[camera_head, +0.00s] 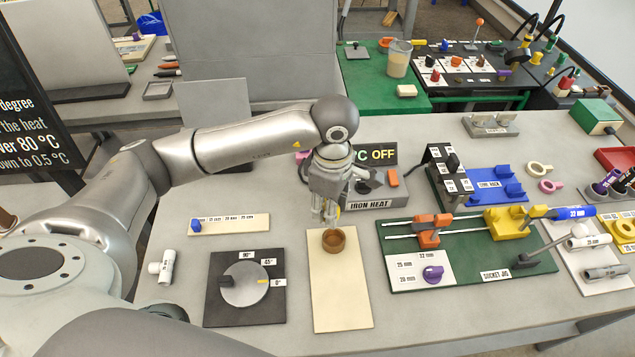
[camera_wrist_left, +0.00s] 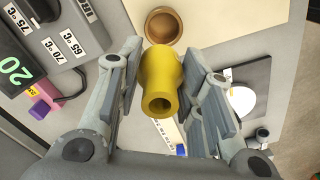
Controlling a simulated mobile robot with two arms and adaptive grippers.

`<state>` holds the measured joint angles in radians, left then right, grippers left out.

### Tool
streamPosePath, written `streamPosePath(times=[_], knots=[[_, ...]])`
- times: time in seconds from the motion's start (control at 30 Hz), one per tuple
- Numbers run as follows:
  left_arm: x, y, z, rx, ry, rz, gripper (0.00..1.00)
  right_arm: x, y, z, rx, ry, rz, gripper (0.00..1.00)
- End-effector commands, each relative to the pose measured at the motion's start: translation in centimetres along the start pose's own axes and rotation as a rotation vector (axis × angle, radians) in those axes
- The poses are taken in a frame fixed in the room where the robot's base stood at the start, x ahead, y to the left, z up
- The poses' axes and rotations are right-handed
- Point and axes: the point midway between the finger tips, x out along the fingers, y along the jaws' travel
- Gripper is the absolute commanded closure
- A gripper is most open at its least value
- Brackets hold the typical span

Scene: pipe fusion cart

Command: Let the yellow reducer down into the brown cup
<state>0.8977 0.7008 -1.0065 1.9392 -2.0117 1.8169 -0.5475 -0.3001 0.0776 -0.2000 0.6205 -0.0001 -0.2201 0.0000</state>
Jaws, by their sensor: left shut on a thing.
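The yellow reducer (camera_wrist_left: 161,80) is between the fingers of my left gripper (camera_wrist_left: 163,92) in the left wrist view, with its open end facing the camera. In the head view my left gripper (camera_head: 329,212) points down just above the brown cup (camera_head: 334,241), and the fingers hide most of the reducer. The brown cup is round and open-topped and stands on a cream board (camera_head: 340,290). In the left wrist view the cup (camera_wrist_left: 163,27) shows just beyond the reducer's far end. The exact gap between them is hard to tell. My right gripper is not in view.
A black dial plate (camera_head: 217,308) lies left of the cream board. The green socket jig (camera_head: 465,272) lies to its right. The iron heat box (camera_head: 372,198) stands behind, close to my left gripper. The front of the cream board is clear.

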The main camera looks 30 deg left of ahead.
Motion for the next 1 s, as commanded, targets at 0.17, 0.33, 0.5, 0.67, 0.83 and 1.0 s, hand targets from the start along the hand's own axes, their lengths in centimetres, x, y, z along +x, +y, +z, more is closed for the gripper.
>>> streamPosePath(times=[0.17,0.33,0.5,0.67,0.83,1.0], knots=[[0.1,-0.2,1.1,0.166,0.002,0.001,0.83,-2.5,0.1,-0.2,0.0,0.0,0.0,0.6],[0.7,-0.2,1.4,0.223,0.003,0.004,0.83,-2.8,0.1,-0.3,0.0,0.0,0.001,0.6],[0.8,-0.2,1.4,0.224,0.004,0.005,0.83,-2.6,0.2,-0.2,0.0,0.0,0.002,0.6],[0.8,-0.2,1.4,0.223,0.004,0.005,0.83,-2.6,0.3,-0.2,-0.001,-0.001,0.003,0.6],[0.9,-0.2,1.4,0.222,0.004,0.006,0.83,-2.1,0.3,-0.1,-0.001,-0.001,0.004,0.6],[1.5,-0.2,1.4,0.221,0.005,0.005,0.83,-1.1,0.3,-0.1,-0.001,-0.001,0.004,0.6]])
